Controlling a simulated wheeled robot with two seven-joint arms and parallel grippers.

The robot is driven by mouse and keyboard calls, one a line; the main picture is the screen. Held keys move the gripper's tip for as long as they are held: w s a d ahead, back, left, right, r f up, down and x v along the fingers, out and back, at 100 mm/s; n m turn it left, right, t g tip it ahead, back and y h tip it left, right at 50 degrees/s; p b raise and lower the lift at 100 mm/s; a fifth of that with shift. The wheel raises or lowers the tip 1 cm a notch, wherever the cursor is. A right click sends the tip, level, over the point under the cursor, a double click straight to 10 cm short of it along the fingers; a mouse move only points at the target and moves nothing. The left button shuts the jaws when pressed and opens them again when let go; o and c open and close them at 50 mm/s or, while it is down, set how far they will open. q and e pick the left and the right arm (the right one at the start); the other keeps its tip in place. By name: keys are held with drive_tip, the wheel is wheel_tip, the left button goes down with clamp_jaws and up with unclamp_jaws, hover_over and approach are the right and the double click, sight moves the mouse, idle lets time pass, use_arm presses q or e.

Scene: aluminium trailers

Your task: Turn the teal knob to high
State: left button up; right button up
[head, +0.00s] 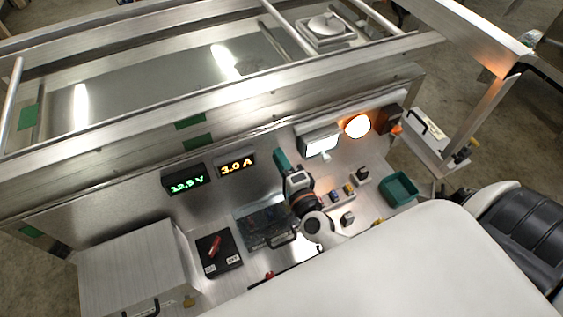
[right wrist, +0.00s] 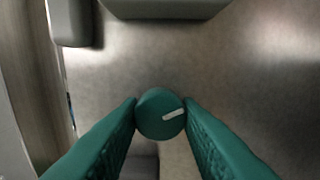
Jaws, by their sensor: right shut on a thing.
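The teal knob (right wrist: 155,115) is round, with a white pointer mark that points right and slightly up in the right wrist view. My right gripper (right wrist: 160,108) has its two teal fingers shut on the knob, one on each side. In the head view my right gripper (head: 280,158) reaches to the metal back panel, right of the displays, and hides the knob there. No scale or "high" label around the knob can be read. My left gripper is not in view.
Displays reading 12.5 V (head: 187,181) and 3.0 A (head: 237,165) are left of my right gripper. A lit white panel (head: 320,142) and a glowing lamp (head: 357,126) are right of it.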

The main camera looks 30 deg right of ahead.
drive_tip(key=shift+m+b, duration=2)
drive_tip(key=shift+m, duration=6.5)
drive_tip(key=o, duration=1)
drive_tip(key=shift+c, duration=0.2)
drive_tip(key=s+b, duration=0.7)
drive_tip(key=s, duration=0.5)
drive_tip(key=shift+a, duration=0.3)
